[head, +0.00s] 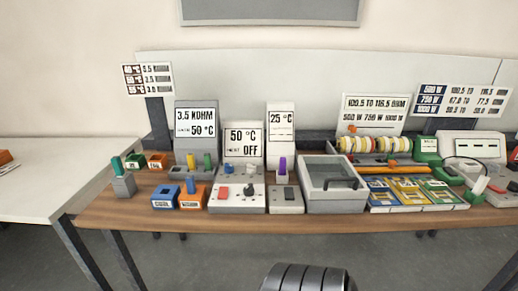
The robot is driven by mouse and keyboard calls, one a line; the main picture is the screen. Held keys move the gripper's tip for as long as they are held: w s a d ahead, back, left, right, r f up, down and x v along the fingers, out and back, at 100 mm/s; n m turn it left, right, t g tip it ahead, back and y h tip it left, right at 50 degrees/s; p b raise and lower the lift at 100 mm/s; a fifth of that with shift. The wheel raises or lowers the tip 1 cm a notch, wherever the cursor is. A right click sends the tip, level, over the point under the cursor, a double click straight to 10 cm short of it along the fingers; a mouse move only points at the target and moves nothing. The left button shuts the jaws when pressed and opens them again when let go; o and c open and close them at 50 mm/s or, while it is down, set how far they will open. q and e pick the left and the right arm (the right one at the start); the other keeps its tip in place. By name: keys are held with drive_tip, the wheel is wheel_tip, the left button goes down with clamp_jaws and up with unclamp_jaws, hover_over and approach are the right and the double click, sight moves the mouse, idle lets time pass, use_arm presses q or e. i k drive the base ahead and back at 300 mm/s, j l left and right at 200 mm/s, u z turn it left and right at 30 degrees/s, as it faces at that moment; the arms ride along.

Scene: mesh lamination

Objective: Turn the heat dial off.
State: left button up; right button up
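A light grey control box (237,206) stands near the front edge of the bench. On its top are a red switch (224,191) and a small dark dial (248,190); the dial's pointer direction is too small to read. Behind the box, a white display (244,139) reads 50 °C, and its lower line appears to say heat OFF. Neither of my grippers can be made out in the head view. A dark ribbed part shows at the bottom edge, and I cannot tell what it belongs to.
Coloured blocks (164,197) stand left of the box. A grey switch box (286,199) and a grey tray with a dark handle (333,201) stand right of it. Further right are coloured packets (409,194). A white table (40,180) adjoins at left. The floor in front is clear.

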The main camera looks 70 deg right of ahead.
sight(248, 191)
drive_tip(key=z, duration=1.75)
drive_tip(key=i+j, duration=0.1)
drive_tip(key=j, duration=0.2)
drive_tip(key=i+j, duration=0.15)
drive_tip(key=j, duration=0.15)
